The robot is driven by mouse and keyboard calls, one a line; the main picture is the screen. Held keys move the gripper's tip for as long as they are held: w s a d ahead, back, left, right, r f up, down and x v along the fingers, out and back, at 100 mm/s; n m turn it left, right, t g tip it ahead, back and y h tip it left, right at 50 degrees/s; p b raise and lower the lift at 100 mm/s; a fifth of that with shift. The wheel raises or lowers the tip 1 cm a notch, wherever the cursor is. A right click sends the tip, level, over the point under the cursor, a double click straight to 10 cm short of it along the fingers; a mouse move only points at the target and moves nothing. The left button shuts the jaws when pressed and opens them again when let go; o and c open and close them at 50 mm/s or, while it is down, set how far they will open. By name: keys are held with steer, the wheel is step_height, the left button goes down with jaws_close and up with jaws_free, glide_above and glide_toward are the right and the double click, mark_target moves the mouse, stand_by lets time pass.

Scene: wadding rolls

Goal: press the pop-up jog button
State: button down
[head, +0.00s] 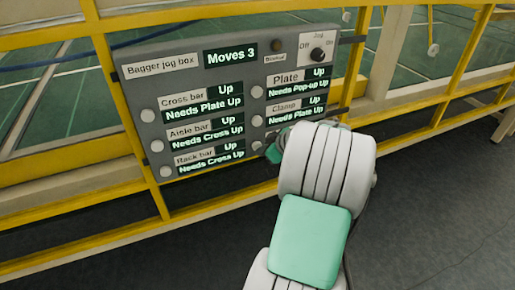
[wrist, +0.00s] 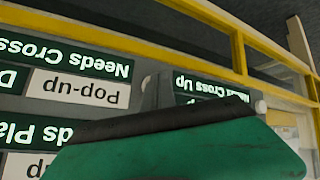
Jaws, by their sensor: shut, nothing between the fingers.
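The grey bagger jog box (head: 190,100) hangs on the yellow rail, its panel facing me. In the wrist view the panel is upside down and the white "Pop-up" label (wrist: 72,88) is readable, with a "Needs Cross" display beside it. In the head view my arm hides that label. A pale round button (head: 256,146), lowest in the right column, shows just left of my gripper (head: 272,152). My gripper's shut green fingers (wrist: 180,150) cover part of the panel in the wrist view. I cannot tell whether they touch the button.
Other buttons are for Cross bar (head: 148,115), Aisle bar, Rack bar, Plate (head: 257,92) and Clamp; their displays read "Up". A "Moves 3" display (head: 230,56) and a black jog knob (head: 318,54) are at the top. Yellow rails (head: 130,120) frame the box; dark floor lies below.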

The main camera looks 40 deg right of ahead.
steer(key=shift+s+a, duration=0.1)
steer(key=shift+s, duration=0.35)
steer(key=s, duration=0.2)
steer(key=s+a+b, duration=0.1)
steer(key=s, duration=0.2)
steer(key=shift+a, duration=0.2)
steer(key=shift+w, duration=0.1)
stand_by(0.4)
